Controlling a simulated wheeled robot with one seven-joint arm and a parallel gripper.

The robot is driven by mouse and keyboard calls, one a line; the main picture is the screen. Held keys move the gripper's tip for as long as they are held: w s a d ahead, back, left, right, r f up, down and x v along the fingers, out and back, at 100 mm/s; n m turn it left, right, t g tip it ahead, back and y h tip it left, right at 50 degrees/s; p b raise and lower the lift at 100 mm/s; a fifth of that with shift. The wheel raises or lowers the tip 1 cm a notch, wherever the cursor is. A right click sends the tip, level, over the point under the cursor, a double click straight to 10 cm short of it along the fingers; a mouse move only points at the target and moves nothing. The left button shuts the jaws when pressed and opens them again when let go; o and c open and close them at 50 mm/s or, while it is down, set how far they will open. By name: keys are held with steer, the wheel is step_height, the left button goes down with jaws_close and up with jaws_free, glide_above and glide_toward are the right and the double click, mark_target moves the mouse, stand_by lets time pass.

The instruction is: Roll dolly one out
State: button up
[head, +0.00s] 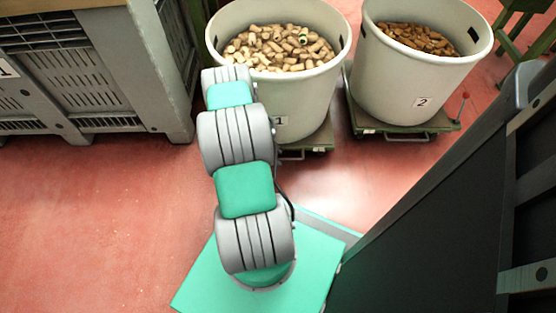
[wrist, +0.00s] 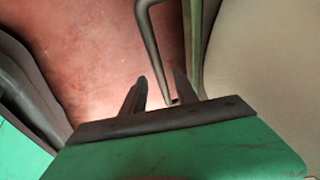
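Dolly one (head: 318,145) is a low green platform under the pale bin marked 1 (head: 310,100), which is full of light corks; my arm covers part of both. Its grey bar handle (head: 293,156) sticks out at the front. In the wrist view the handle (wrist: 148,35) is a bent bar running down to between my fingers, beside the dolly's green edge (wrist: 196,45) and the bin wall (wrist: 270,60). My gripper (wrist: 160,80) is open, one finger on each side of the bar. Contact cannot be told. In the head view my gripper is hidden behind my arm.
Dolly two (head: 425,127) with a bin marked 2 (head: 390,75) of brown pieces stands close at the right; a red-knobbed pin (head: 465,97) is at its corner. Grey crates (head: 75,80) stand at the left, a dark cabinet (head: 430,230) at the right. The red floor (head: 90,210) front left is clear.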

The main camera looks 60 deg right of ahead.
steer(key=shift+s+d+f, duration=0.1)
steer(key=shift+d+f, duration=0.1)
steer(key=shift+f, duration=0.35)
steer(key=shift+c, duration=0.6)
jaws_close()
stand_by(0.5)
